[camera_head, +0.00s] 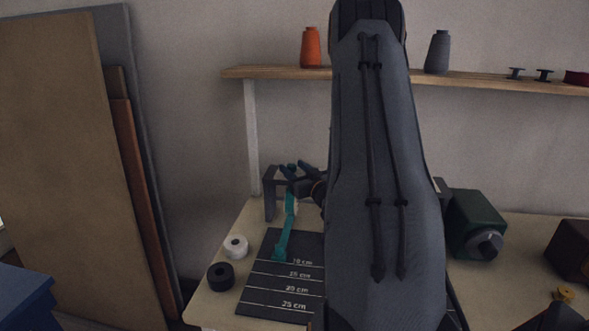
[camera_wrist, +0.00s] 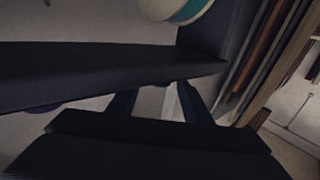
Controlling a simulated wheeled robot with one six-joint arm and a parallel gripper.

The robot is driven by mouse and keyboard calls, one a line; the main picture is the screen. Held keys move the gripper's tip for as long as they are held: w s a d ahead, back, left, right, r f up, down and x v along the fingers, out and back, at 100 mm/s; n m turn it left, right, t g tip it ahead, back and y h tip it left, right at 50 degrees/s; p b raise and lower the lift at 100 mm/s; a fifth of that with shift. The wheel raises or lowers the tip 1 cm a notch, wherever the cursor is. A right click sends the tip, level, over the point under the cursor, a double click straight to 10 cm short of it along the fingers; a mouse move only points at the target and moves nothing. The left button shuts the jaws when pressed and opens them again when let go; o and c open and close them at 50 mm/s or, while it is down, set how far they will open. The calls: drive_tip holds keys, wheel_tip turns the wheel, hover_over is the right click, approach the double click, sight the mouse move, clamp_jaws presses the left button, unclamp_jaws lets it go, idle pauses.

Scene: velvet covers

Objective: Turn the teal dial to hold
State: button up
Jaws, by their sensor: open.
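No plainly teal dial shows. A dark green box (camera_head: 476,222) stands on the table right of my arm, with a grey round knob (camera_head: 486,245) on its front. I cannot make out any marks on it, so its setting cannot be told. My gripper (camera_head: 293,170) is at the left of my arm, by a dark bracket (camera_head: 270,190) that holds a spool of teal ribbon, well away from the green box. In the wrist view my gripper (camera_wrist: 160,100) has its fingers apart with nothing seen between them. The spool (camera_wrist: 182,10) shows at the top there.
Teal ribbon (camera_head: 286,232) hangs onto a black measuring mat (camera_head: 262,290). A white roll (camera_head: 236,246) and a black roll (camera_head: 220,276) lie left of it. A dark red box (camera_head: 572,245) stands at far right. A shelf (camera_head: 470,79) with thread cones runs above. My arm hides the table's middle.

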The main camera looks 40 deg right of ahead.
drive_tip(key=c, duration=1.1)
drive_tip(key=shift+o, duration=0.2)
